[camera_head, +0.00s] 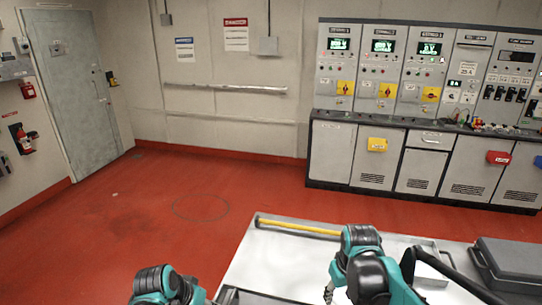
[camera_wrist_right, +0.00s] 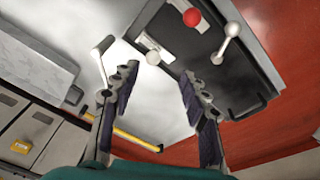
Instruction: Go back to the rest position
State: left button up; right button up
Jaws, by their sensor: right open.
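My right gripper (camera_wrist_right: 157,74) shows its two fingers spread apart in the right wrist view, with nothing between them. In the head view the right gripper (camera_head: 328,292) hangs low, over the light worktable (camera_head: 262,262), and is partly cut off or hidden by its own arm. The teal and grey left arm shows at the bottom left of the head view. Its gripper fingers do not show.
A yellow rod (camera_head: 300,228) lies along the worktable's far edge. A dark grey case (camera_head: 510,258) sits at the right. A dark panel (camera_wrist_right: 215,45) with red and white knobs shows in the wrist view. Control cabinets (camera_head: 425,110) line the back wall. Red floor (camera_head: 160,215) is clear at left.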

pick_arm(q)
jog(key=s+r+n+t+y+b, duration=0.1)
jog(key=s+t+y, duration=0.1)
jog(key=s, duration=0.9)
jog(key=shift+a+r+n+t, duration=0.25)
jog(key=shift+a+n+t, duration=0.15)
pick_arm(e)
jog(key=s+m+t, duration=0.2)
jog(key=s+t, duration=0.3)
jog(key=s, duration=0.9)
jog(key=shift+a+r+m, duration=0.3)
jog(key=shift+a+m, duration=0.1)
